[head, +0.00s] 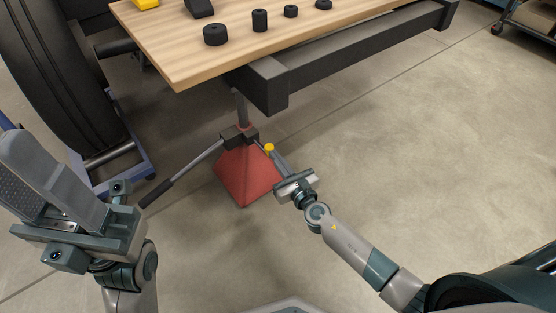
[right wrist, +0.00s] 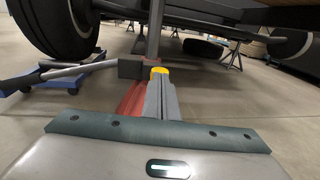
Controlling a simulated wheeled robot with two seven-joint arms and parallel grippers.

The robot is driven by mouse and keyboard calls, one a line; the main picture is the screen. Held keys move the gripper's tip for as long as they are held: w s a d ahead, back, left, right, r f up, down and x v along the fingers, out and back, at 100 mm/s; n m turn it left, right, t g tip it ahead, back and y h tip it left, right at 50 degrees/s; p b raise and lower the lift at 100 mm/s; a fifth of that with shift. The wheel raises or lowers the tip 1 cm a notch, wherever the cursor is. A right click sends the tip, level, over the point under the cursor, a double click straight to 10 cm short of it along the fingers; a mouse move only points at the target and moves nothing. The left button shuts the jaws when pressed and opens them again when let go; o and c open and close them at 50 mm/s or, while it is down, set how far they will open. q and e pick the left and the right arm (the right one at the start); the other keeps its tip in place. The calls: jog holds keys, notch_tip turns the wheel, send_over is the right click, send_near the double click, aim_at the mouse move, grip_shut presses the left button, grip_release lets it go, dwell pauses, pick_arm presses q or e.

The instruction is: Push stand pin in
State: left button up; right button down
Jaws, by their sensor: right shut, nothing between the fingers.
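A jack stand with a red pyramid base (head: 243,172) and a grey post stands on the floor under the table's front edge. A dark block with a lever sits at its top; the stand also shows in the right wrist view (right wrist: 132,100). The yellow-headed pin (head: 269,148) is at the right side of the stand. My right gripper (head: 277,157) is shut and empty, its fingertips right at the yellow head. In the right wrist view the yellow head (right wrist: 159,70) shows just beyond the fingertips; contact is unclear. My left gripper (head: 50,165) is raised at the left, away from the stand.
A wooden-topped table (head: 185,60) with several black round pieces stands above and behind the stand, its dark frame (head: 290,85) overhanging nearby. A large tyre (head: 60,85) on a blue dolly is at the left. The stand's lever (head: 180,175) reaches lower left. Floor at the right is clear.

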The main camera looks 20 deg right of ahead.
aim_at(268, 147)
jog(key=shift+w, duration=0.1)
jog(key=w, duration=0.1)
jog(key=w+a, duration=0.1)
jog(key=w, duration=0.2)
jog(key=shift+a, duration=0.3)
jog(key=shift+w, duration=0.25)
jog(key=shift+r, duration=0.15)
